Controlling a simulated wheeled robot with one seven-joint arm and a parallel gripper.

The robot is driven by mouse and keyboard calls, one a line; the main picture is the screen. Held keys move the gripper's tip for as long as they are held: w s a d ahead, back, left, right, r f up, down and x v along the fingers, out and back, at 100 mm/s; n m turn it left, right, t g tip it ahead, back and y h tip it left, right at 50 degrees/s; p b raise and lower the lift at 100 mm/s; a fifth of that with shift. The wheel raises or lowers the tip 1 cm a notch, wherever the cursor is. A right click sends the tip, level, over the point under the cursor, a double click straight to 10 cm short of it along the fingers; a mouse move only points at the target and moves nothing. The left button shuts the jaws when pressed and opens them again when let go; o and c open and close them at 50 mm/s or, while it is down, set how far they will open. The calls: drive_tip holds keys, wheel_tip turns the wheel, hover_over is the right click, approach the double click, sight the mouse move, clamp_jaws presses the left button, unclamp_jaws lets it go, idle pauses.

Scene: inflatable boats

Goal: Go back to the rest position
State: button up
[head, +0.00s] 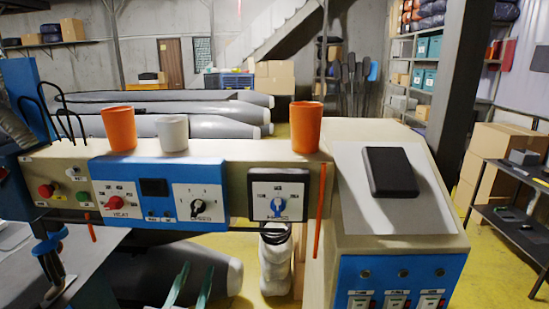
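Two teal prongs rise from the bottom edge of the head view, left of centre; they look like the fingers of my gripper (198,267). Their tips are apart, with nothing visible between them, so it looks open. The rest of my arm is out of view. The gripper shows below the front of a beige and blue control panel (136,176), apart from it as far as I can tell. On top of the panel stand an orange cup (119,129), a white cup (172,133) and a second orange cup (306,127), all upright.
A console (385,220) with a black pad (390,172) stands at the right. A white jug (275,262) is on the yellow floor behind the panel. Grey boat tubes (205,122) lie behind. A dark shelf (510,215) and cardboard boxes (495,160) line the right side.

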drive_tip(key=s+d+f+n+g+y, duration=0.1)
drive_tip(key=s+d+f+n, duration=0.3)
drive_tip(key=f, duration=0.8)
drive_tip(key=s+d+f+n+g+y, duration=0.1)
drive_tip(key=s+d+f, duration=0.55)
drive_tip(key=f, duration=0.55)
drive_tip(key=s+d+f+m, duration=0.1)
drive_tip(key=s+d+f, duration=0.1)
drive_tip(key=s, duration=0.6)
drive_tip(key=s+d+f+m+h, duration=0.1)
drive_tip(key=s+d+f, duration=0.1)
drive_tip(key=s, duration=0.6)
drive_tip(key=s+d+f+g+h, duration=0.1)
drive_tip(key=s+d+f, duration=0.1)
drive_tip(key=s, duration=0.6)
drive_tip(key=shift+s+d+f+m, duration=0.3)
drive_tip(key=shift+s+m, duration=0.1)
drive_tip(key=shift+s, duration=0.1)
